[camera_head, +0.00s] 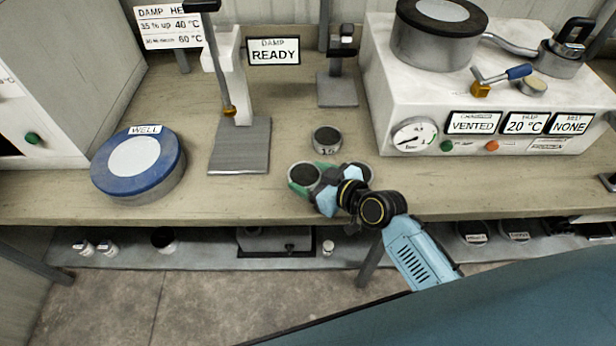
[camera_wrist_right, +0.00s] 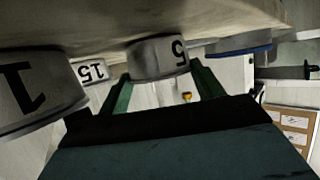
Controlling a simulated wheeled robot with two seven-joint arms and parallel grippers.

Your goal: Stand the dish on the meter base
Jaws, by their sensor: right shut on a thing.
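My right gripper (camera_head: 308,176) is shut on a small round grey dish with a dark top (camera_head: 304,174), at the front of the bench. In the right wrist view this dish (camera_wrist_right: 158,58) shows a 5 between the green fingers (camera_wrist_right: 122,98). I cannot tell whether it touches the bench. The meter seems to be the white stand (camera_head: 231,75) beside the DAMP READY sign (camera_head: 273,51). Its flat grey base (camera_head: 240,158) lies left of and behind the gripper, with nothing on it. A thin rod with a brassy tip (camera_head: 229,111) hangs over the base. My left gripper is out of view.
A dish marked 15 (camera_head: 327,139) stands just behind the gripper. Another dish (camera_head: 360,171), marked 1 in the wrist view (camera_wrist_right: 35,92), is close on its right. A blue-rimmed WELL drum (camera_head: 172,183) stands left of the base. A second stand (camera_head: 338,90) is behind; a white machine (camera_head: 385,110) fills the right.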

